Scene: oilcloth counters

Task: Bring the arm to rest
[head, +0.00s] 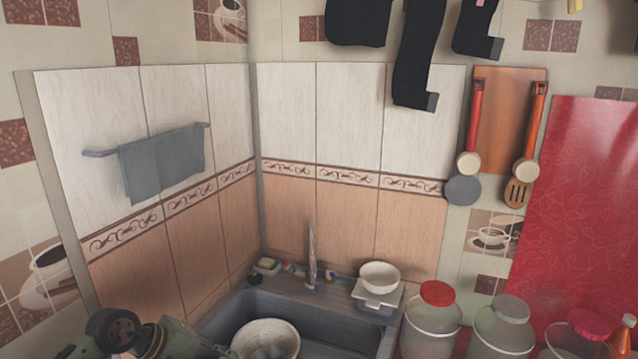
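An olive-green and black jointed part, which looks like part of my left arm, shows at the bottom left edge of the head view, left of the white bowl (266,334). It is cut off by the frame, and I can make out no gripper fingers on it. My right gripper does not show. Whether either gripper holds anything cannot be seen.
The bowl is in the grey sink (235,309). White bowls (380,276) are stacked at its right corner, beside glass jars (432,325). A grey towel (163,160), utensils (475,115) and dark sock-like things (412,60) hang above.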

